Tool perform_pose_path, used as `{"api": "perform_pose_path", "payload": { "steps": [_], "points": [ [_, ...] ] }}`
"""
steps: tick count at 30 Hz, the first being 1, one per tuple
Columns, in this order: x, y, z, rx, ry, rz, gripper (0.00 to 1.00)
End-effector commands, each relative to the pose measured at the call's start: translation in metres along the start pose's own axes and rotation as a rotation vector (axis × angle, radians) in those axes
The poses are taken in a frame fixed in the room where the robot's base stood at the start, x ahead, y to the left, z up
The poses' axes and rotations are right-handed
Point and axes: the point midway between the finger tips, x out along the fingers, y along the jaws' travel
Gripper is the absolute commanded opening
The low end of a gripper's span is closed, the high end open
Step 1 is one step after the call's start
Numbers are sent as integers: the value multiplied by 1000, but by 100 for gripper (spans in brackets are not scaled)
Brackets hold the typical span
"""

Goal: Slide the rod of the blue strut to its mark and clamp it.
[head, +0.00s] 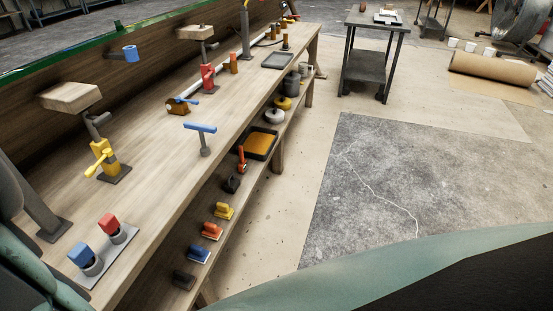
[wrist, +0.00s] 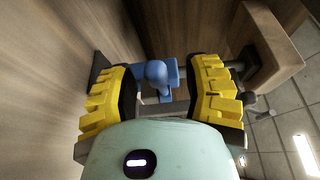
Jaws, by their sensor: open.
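In the wrist view, the blue strut's body (wrist: 157,74) lies between the two yellow-padded fingers of my gripper (wrist: 160,80). The fingers are open, one on each side of it, and I cannot tell whether either touches. A dark base plate (wrist: 99,70) shows to the left. The grey rod (wrist: 236,67) emerges to the right and leads toward a wooden block (wrist: 258,42). The right finger hides part of the rod. No mark can be made out. I cannot pick out the blue strut or my gripper for certain in the head view.
A yellow strut (head: 105,158) and a red strut (head: 208,77) stand on the long workbench (head: 150,140). A blue-topped T-shaped piece (head: 203,135) stands near its front edge. Open floor lies to the right.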

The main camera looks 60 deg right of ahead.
Motion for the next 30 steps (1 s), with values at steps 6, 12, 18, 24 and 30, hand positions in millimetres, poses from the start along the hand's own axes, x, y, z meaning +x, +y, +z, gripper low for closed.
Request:
{"api": "perform_pose_path", "payload": {
  "steps": [6,12,18,24,30],
  "points": [
    [1,0,-2,0,5,0,49],
    [1,0,-1,0,4,0,36],
    [1,0,-1,0,3,0,16],
    [1,0,-1,0,2,1,0],
    [0,1,0,0,0,2,0]
  ]
}}
